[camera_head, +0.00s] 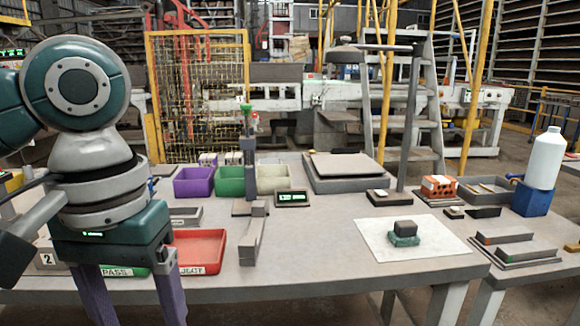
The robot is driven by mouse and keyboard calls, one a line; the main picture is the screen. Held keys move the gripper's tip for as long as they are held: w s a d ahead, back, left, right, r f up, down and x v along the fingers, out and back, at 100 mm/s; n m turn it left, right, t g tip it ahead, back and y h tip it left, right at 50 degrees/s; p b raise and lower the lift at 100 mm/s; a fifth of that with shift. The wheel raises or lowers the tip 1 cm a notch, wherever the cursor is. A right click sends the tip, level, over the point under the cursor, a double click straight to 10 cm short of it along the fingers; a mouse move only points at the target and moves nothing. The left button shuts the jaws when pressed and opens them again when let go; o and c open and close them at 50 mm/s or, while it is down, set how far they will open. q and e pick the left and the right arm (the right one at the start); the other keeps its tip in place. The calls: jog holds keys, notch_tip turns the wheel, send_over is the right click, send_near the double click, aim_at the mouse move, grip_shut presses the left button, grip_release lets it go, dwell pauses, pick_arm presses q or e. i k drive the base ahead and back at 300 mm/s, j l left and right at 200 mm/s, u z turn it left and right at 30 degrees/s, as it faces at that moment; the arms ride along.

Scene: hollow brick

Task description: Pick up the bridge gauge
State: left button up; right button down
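No part is clearly labelled as the bridge gauge. A grey, long piece with raised ends (253,236) on the middle of the table may be it, but I cannot tell for sure. My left gripper (138,312) is at the lower left, pointing down, its two purple fingers wide apart with nothing seen gripped between them. It is left of the grey piece and apart from it, in front of the green PASS tray (130,271) and the red tray (201,250). My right gripper is not in view.
Purple (193,183), green (231,182) and cream bins stand at the back, near a small display (292,198). A white sheet (378,247) bears a dark block on a green one. An orange brick (438,187) and white bottle (546,158) are at right. The table's front centre is clear.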

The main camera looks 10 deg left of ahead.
aim_at(249, 245)
jog(key=i, duration=1.45)
